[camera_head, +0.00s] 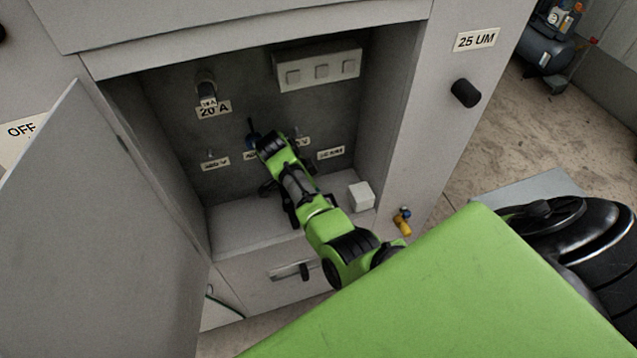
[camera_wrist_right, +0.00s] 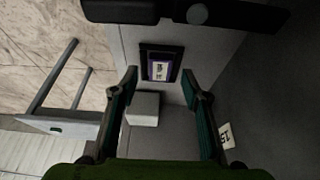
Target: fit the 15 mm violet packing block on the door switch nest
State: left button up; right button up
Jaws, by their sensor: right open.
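In the right wrist view, a violet piece with a white label (camera_wrist_right: 160,69) sits inside a dark rectangular frame (camera_wrist_right: 174,51) on a grey surface. I take the violet piece for the packing block and the frame for the nest, but their markings are too small to confirm it. My right gripper (camera_wrist_right: 160,82) is open, its two fingers apart on either side of the violet piece in the picture, with nothing held. In the head view my right gripper (camera_head: 279,200) is inside the open cabinet, low over its floor. The violet piece is not visible there. My left gripper is not in view.
A white block (camera_head: 361,196) stands on the cabinet floor, right of my arm; it also shows in the right wrist view (camera_wrist_right: 143,109). The cabinet door (camera_head: 95,235) hangs open at left. A labelled back panel (camera_head: 180,130) and side walls bound the space.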

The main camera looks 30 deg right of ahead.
jog(key=v, duration=1)
jog(key=shift+r, duration=0.25)
jog(key=shift+a, duration=0.15)
